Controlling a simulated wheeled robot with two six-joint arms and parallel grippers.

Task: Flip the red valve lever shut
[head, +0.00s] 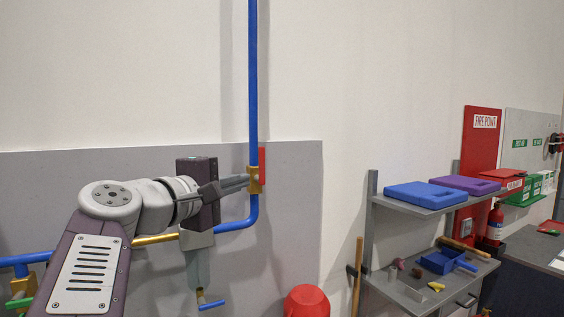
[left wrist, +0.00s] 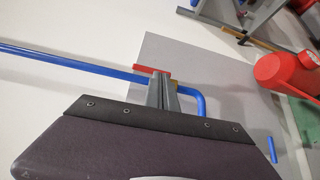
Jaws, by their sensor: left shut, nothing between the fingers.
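The red valve lever (head: 262,161) stands upright beside the vertical blue pipe (head: 253,80), roughly parallel to it, at a brass valve body (head: 254,182). My left gripper (head: 246,183) is shut and empty, its fingertips right at the brass valve, just left of the lever. In the left wrist view the fingers (left wrist: 162,92) point at the valve, and the lever (left wrist: 150,69) shows just beyond their tips, along the blue pipe (left wrist: 80,64). The fingers hide part of the valve; I cannot tell whether they touch the lever. My right gripper is not in view.
A grey panel (head: 300,210) backs the pipes. A blue-handled valve (head: 211,305) sits below my wrist. A red rounded object (head: 306,301) stands low in the middle. A shelf (head: 430,200) with blue and purple cases is to the right. The wall above is clear.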

